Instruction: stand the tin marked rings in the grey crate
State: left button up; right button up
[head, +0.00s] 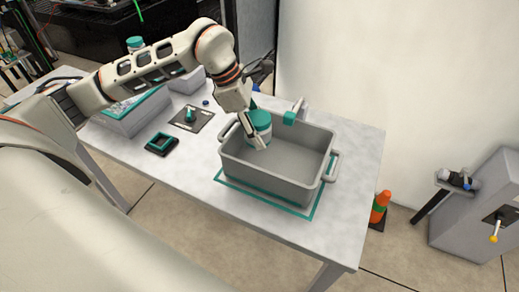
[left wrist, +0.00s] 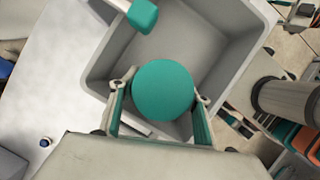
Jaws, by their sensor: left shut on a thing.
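The tin (head: 259,122) has a teal lid and a pale body; its marking cannot be read here. My left gripper (head: 257,143) is shut around the tin, which looks about upright. The grey crate (head: 262,178) is open-topped and stands on the table. The tin is at the crate's back left part, its lid above the rim; I cannot tell whether its base touches the floor. In the left wrist view the tin's round lid (left wrist: 163,90) sits between the two fingers, over the crate (left wrist: 225,40). My right gripper is not in view.
A teal-ended piece (head: 289,118) stands at the crate's back rim, close to the tin. A teal outline (head: 262,202) surrounds the crate's base. A dark square tray (head: 162,144), a plate with a teal knob (head: 191,117) and a grey bin (head: 128,121) lie to the left.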

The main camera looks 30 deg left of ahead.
aim_at(263, 158)
pick_arm(q)
notch_tip(263, 158, down, 8)
jog(key=shift+r+b, duration=0.25)
jog(key=shift+b, duration=0.1)
jog(key=o, duration=1.1)
jog(key=p+v, duration=0.1)
jog(key=v, duration=1.1)
jog(key=shift+s, duration=0.1)
